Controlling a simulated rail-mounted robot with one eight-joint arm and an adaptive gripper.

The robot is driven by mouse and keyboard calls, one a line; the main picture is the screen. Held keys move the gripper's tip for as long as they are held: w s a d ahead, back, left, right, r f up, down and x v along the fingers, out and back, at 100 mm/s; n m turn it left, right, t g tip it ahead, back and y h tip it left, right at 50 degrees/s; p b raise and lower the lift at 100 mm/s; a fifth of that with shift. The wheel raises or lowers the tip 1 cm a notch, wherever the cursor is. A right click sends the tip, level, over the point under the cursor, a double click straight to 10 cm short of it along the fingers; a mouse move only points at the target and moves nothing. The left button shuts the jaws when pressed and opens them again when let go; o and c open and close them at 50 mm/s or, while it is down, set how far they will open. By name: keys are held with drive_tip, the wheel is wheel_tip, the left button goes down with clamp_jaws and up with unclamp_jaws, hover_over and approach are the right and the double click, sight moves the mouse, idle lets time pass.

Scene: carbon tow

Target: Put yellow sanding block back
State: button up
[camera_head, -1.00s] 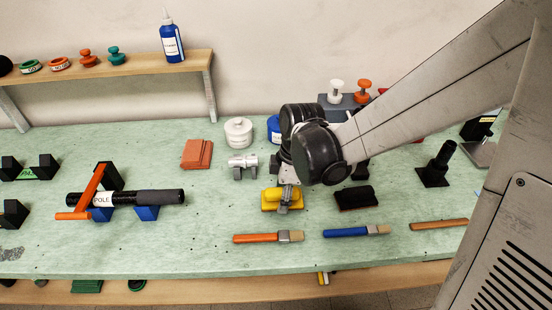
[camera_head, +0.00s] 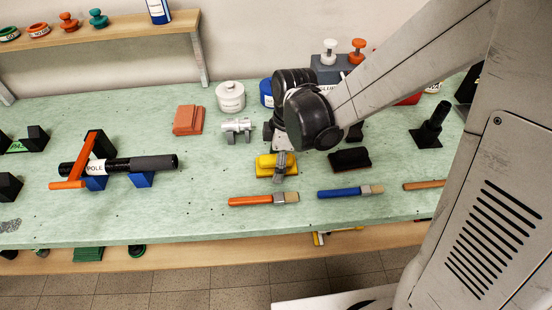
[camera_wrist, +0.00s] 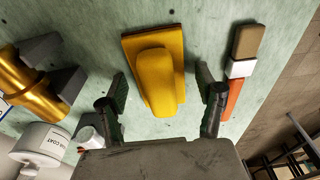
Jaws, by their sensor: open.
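The yellow sanding block (camera_head: 265,166) lies on the green bench top, left of a dark block. My gripper (camera_head: 282,172) is over it in the head view and hides part of it. In the wrist view the yellow sanding block (camera_wrist: 158,75) has a flat base and a rounded handle. The fingers of my gripper (camera_wrist: 162,90) are open, one on each side of the block, with gaps visible on both sides. No grip on the block shows.
An orange-handled brush (camera_head: 262,199) and a blue-handled brush (camera_head: 345,191) lie near the bench's front edge. The dark block (camera_head: 350,159) is close on the right. A metal fitting (camera_head: 237,127), white jar (camera_head: 230,97) and terracotta block (camera_head: 188,119) stand behind and left.

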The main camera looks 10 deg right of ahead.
drive_tip(key=r, duration=0.3)
drive_tip(key=d+r+p, duration=0.1)
drive_tip(key=r, duration=0.3)
drive_tip(key=r+p, duration=0.1)
drive_tip(key=r, duration=0.3)
drive_tip(key=shift+d+r, duration=0.25)
drive_tip(key=shift+d, duration=0.1)
drive_tip(key=s+d+r+m+t+h, duration=0.1)
drive_tip(key=s+d+r+m+t, duration=0.6)
drive_tip(key=s+d+m, duration=0.4)
drive_tip(key=shift+d+r+m+h, duration=0.45)
drive_tip(key=shift+r+m, duration=0.25)
drive_tip(key=shift+m, duration=2.6)
drive_tip(key=shift+c, duration=0.2)
